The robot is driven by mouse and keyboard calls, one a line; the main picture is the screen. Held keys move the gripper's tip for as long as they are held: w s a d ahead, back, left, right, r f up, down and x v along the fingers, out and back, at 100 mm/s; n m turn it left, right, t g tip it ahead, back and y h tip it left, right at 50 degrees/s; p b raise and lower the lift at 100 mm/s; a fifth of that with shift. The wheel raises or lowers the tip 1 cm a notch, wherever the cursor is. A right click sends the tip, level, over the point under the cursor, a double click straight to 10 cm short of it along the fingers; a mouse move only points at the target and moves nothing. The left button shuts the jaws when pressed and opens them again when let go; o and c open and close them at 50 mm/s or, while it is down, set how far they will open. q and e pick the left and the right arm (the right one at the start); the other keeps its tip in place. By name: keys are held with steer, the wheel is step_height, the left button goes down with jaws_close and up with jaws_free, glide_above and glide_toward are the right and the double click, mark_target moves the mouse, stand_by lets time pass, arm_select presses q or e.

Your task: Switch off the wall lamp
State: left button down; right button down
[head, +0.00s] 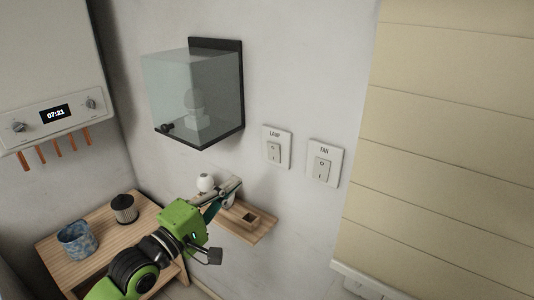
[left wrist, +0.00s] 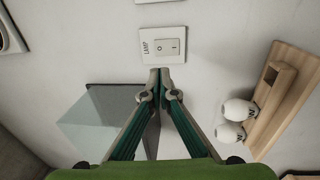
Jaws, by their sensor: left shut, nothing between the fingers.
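The wall lamp (head: 180,95) is a glass box on a dark backplate. The bulb inside looks pale, with no clear glow. Below right of it is the white switch plate marked LAMP (head: 276,133), with a rocker. In the left wrist view the LAMP switch plate (left wrist: 148,58) shows its rocker with "O" on the left and "I" on the right; which side is pressed I cannot tell. My left gripper (head: 238,182) is shut and empty, below left of the switch. In the left wrist view its fingertips (left wrist: 160,74) appear close to the plate's edge; contact is unclear. My right gripper is not in view.
A similar switch marked FAN (head: 324,152) is to the right. A wooden shelf (head: 252,234) with white round items is behind my gripper. A wooden table (head: 100,240) holds a blue mug (head: 77,240) and a dark canister (head: 123,209). A boiler (head: 50,65) hangs left, a blind (head: 450,150) right.

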arm_select(q)
steer(key=p, duration=0.4)
glide_toward(274, 147)
steer(key=x, duration=0.5)
steer(key=shift+w+d+f, duration=0.1)
steer(key=shift+w, duration=0.15)
steer(key=shift+p+x, duration=0.4)
steer(key=shift+x, duration=0.35)
steer(key=shift+d+f, duration=0.1)
steer(key=shift+f, duration=0.05)
steer(key=shift+w+d, duration=0.15)
steer(key=shift+w, duration=0.15)
steer(key=shift+r, duration=0.2)
